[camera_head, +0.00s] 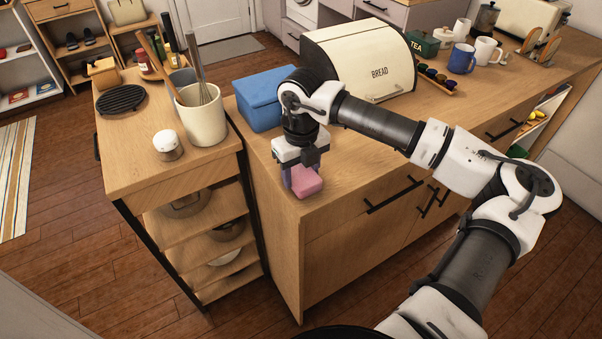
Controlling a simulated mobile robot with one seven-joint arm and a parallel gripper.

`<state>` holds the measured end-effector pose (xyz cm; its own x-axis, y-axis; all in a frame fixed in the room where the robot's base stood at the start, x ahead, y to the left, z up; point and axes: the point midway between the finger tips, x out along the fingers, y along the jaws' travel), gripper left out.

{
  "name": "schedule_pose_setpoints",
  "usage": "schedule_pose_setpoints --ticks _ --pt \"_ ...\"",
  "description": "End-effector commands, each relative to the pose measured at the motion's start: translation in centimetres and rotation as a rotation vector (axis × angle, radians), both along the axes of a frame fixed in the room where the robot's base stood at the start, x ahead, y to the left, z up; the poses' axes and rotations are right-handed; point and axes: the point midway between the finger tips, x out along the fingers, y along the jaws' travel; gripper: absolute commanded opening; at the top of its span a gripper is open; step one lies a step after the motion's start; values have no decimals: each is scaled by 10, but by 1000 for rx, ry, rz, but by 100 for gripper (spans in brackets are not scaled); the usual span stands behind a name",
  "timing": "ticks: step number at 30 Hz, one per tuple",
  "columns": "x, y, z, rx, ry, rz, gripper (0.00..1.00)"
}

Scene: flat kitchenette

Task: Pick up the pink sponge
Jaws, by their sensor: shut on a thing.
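The pink sponge (308,184) is at the near left corner of the wooden counter (345,188). My gripper (302,172) points down over it and is shut on it, with a finger on its left side. The front and right part of the sponge shows; the gripper covers its upper back part. I cannot tell whether the sponge still touches the counter top.
A blue box (262,97) and a cream bread bin (362,62) stand behind my gripper. Mugs (462,58) stand at the back right.

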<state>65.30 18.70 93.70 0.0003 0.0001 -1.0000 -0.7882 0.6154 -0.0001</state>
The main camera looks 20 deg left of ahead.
Motion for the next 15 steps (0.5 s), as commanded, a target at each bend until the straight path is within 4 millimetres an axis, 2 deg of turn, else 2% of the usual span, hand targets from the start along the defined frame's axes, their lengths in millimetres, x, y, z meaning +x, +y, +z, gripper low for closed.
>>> schedule_pose_setpoints --ticks 4,8,11,15 --pt "1 0 11 0 -2 0 33" --pt "1 0 33 0 -5 0 33" --pt "1 0 57 -1 -6 0 33" --pt "1 0 100 0 -6 -1 33"
